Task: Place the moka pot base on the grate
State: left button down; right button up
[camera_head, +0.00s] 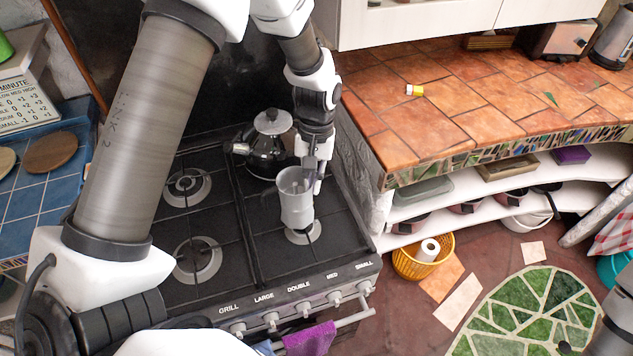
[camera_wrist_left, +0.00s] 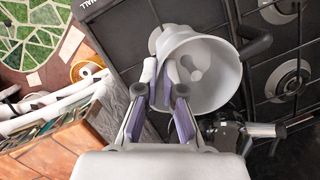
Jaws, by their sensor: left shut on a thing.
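My left gripper (camera_head: 313,180) is shut on the wall of the moka pot base (camera_head: 297,205), a light grey open-topped vessel. It looks upright, over the front right burner (camera_head: 303,236) of the black stove grate (camera_head: 345,235). I cannot tell whether its bottom touches the grate. In the left wrist view, the left gripper's fingers (camera_wrist_left: 162,95) pinch the near rim of the moka pot base (camera_wrist_left: 215,88), one finger inside and one outside. A dark handle (camera_wrist_left: 256,46) stands out from its side. My right gripper is not in view.
A dark kettle (camera_head: 270,143) stands on the back right burner, close behind the moka pot base. The two left burners (camera_head: 197,260) are bare. A tiled counter (camera_head: 440,110) lies to the right, with a yellow basket (camera_head: 410,268) on the floor below.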

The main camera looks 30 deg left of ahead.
pick_arm(q)
jog(key=f+p, duration=0.1)
jog(key=f, duration=0.1)
jog(key=w+f, duration=0.1)
jog(key=shift+w+d+f+p, duration=0.1)
jog(key=shift+d+f+p, duration=0.05)
jog(key=shift+f+p, duration=0.2)
jog(key=c, duration=1.3)
grip_release()
jog(key=shift+f, duration=0.1)
jog(key=b+v, duration=0.3)
jog(key=v, duration=0.9)
jog(key=shift+b, duration=0.3)
